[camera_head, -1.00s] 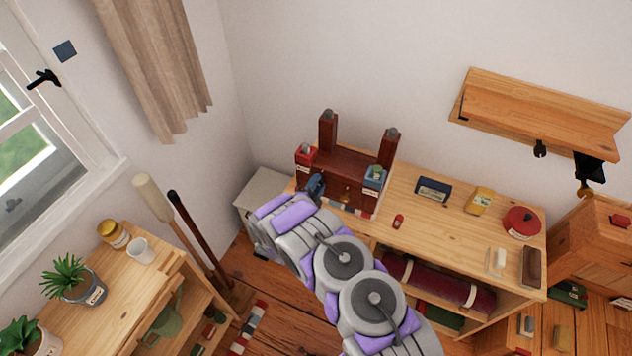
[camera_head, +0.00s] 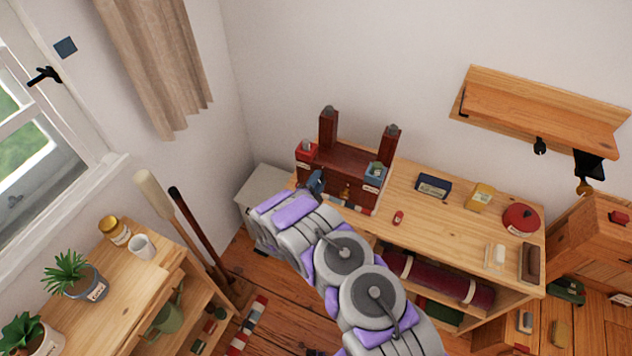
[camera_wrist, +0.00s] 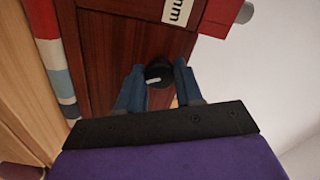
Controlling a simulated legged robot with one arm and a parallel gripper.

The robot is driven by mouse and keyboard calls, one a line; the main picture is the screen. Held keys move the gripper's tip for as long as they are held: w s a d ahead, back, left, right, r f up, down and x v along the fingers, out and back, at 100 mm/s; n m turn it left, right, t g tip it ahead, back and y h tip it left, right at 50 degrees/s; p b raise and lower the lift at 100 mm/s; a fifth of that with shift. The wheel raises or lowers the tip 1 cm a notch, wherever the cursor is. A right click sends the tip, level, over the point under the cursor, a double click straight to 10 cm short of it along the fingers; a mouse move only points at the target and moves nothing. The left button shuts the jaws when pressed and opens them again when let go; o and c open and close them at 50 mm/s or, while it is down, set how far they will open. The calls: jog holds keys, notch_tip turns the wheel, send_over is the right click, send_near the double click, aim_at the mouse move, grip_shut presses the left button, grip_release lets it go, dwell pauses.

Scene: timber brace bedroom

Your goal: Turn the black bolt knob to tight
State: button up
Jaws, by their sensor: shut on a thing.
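The black bolt knob (camera_wrist: 159,74) shows in the wrist view as a round black knob with a pale pointer mark, on the face of a dark red wooden brace (camera_wrist: 120,40). My gripper (camera_wrist: 158,80) has its two blue fingers shut on the knob, one on each side. In the head view the brace (camera_head: 345,165) stands on the left end of the wooden bench, with two upright posts. My gripper (camera_head: 316,184) is at its front face there, and my arm hides the knob. The wrist view shows no readable tight marking.
A red box (camera_head: 307,149) and a blue box (camera_head: 374,174) sit at the brace's ends. The bench top (camera_head: 440,215) carries a small red item (camera_head: 398,217), a dark blue box (camera_head: 433,186) and a red tin (camera_head: 520,219). A wall shelf (camera_head: 540,110) hangs at right.

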jog(key=shift+d+f, duration=0.15)
jog(key=shift+d, duration=0.1)
jog(key=o, duration=1)
jog(key=shift+d, duration=0.1)
jog(key=shift+a, duration=0.2)
jog(key=p+v, duration=0.1)
jog(key=v, duration=1.6)
jog(key=shift+s, duration=0.15)
jog(key=shift+o, duration=0.2)
